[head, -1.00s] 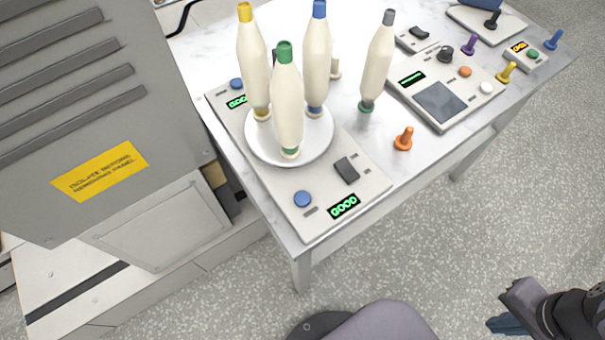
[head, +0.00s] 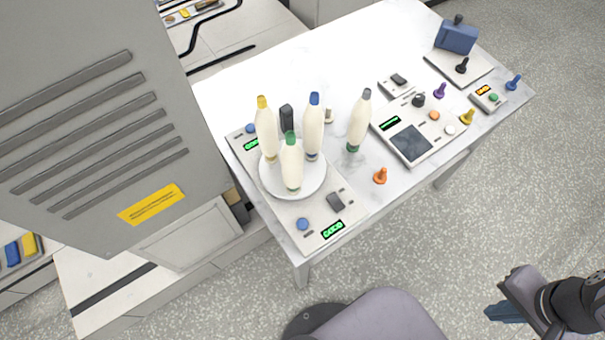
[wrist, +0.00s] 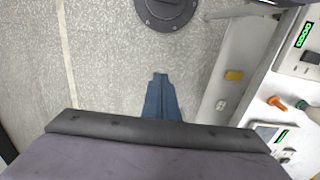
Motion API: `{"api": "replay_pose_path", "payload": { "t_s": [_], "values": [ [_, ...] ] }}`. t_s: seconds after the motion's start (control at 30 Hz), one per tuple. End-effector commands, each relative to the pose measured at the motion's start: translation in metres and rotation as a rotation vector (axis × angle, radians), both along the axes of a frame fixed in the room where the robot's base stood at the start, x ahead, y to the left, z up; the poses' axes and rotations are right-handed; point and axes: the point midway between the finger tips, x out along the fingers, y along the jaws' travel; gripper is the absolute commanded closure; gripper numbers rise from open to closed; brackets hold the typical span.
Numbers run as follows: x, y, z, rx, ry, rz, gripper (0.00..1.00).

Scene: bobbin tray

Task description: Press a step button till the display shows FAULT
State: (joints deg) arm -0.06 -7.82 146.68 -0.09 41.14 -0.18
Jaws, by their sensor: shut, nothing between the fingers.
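A long grey panel (head: 270,232) lies on the white table, with a blue button (head: 302,224), a dark rocker switch (head: 336,201) and a green-lit display (head: 333,230) at its near end; the lettering looks like GOOD. A second blue button (head: 250,128) and green display (head: 252,143) sit at its far end, partly behind bobbins. My gripper (head: 490,312) is at the lower right, over the floor, well away from the table. In the wrist view, my gripper's blue fingers (wrist: 160,80) are together and empty, pointing at the floor. The near display (wrist: 304,35) shows at upper right.
A white plate (head: 318,190) on the panel carries several tall bobbins. A grey-topped bobbin (head: 359,122) and an orange peg (head: 380,176) stand beside it. A control box (head: 440,150) and small orange-display box (head: 488,98) lie right.

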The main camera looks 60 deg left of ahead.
Motion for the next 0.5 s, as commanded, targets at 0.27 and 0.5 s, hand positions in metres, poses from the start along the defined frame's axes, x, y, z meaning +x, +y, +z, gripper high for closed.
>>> {"api": "replay_pose_path", "payload": {
  "t_s": [0.27, 0.5],
  "values": [
    [0.0, 0.0, 0.075, 0.0, 0.0, 0.0, 1.0],
    [0.0, 0.0, 0.118, 0.0, 0.0, 0.0, 1.0]
  ]
}}
